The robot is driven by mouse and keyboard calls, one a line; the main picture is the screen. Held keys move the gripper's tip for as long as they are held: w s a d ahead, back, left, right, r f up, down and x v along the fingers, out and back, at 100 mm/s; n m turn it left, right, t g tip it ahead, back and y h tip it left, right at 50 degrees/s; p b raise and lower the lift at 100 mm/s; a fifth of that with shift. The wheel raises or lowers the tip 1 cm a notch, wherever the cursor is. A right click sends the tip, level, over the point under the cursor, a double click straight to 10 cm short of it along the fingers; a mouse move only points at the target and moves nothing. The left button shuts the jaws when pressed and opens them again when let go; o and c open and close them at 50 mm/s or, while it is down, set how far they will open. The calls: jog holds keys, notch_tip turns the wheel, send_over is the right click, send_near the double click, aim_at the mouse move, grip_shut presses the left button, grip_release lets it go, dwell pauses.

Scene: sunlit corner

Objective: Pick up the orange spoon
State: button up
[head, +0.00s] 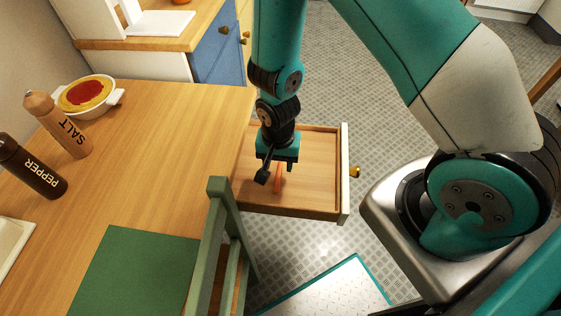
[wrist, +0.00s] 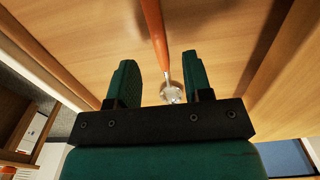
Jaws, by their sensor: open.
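The orange spoon (head: 278,179) lies in the open wooden drawer (head: 312,195). In the wrist view the spoon (wrist: 156,38) has an orange handle that runs to the top edge and a shiny metal bowl. My gripper (wrist: 160,80) is open, and its two green fingers stand on either side of the spoon near where handle and bowl meet. The spoon's bowl shows between the fingers, close to the gripper's black bar. In the head view my gripper (head: 272,170) points down into the drawer and partly hides the spoon. I cannot tell the exact height between fingers and spoon.
The drawer's walls and white front with a brass knob (head: 354,172) surround the gripper. A green chair (head: 217,230) stands near the drawer. The wooden table (head: 165,130) holds a salt shaker (head: 60,125), a pepper shaker (head: 32,167), a dish (head: 86,96) and a green mat (head: 135,275).

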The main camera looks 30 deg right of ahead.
aim_at(279, 173)
notch_tip(279, 173, down, 4)
jog(key=shift+r, duration=0.15)
grip_shut()
jog(key=shift+r, duration=0.2)
